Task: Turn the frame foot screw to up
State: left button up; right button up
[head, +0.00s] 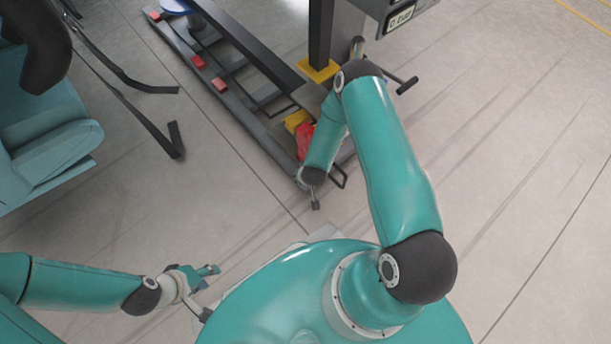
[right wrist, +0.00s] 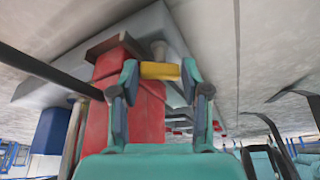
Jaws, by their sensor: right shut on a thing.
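In the right wrist view my right gripper (right wrist: 160,72) has its two teal and dark fingers on either side of a short yellow bar, which looks like the frame foot screw's handle (right wrist: 160,71). It is shut on that bar, which lies crosswise between the fingertips. A red block (right wrist: 143,105) stands just behind it. In the head view my right forearm reaches to the near end of the dark frame (head: 262,135), and the right fingers and screw are hidden there. My left gripper (head: 207,276) is open and empty, low at the left, away from the frame.
Yellow plates (head: 318,70) and red blocks (head: 220,84) sit along the frame. A dark post rises beside a grey box with a display (head: 400,18). A teal seat (head: 45,140) and black straps (head: 160,135) are at the left. Floor at right is clear.

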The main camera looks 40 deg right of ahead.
jog(key=shift+w+d, duration=0.25)
jog(key=shift+w, duration=0.2)
jog(key=o, duration=1)
jog(key=shift+o, duration=0.6)
jog(key=shift+d, duration=0.1)
jog(key=shift+s, duration=0.2)
jog(key=a+p+v, duration=0.2)
jog(key=p+v, duration=1.3)
jog(key=v, duration=0.4)
jog(key=shift+a+p, duration=0.35)
jog(key=shift+w, duration=0.2)
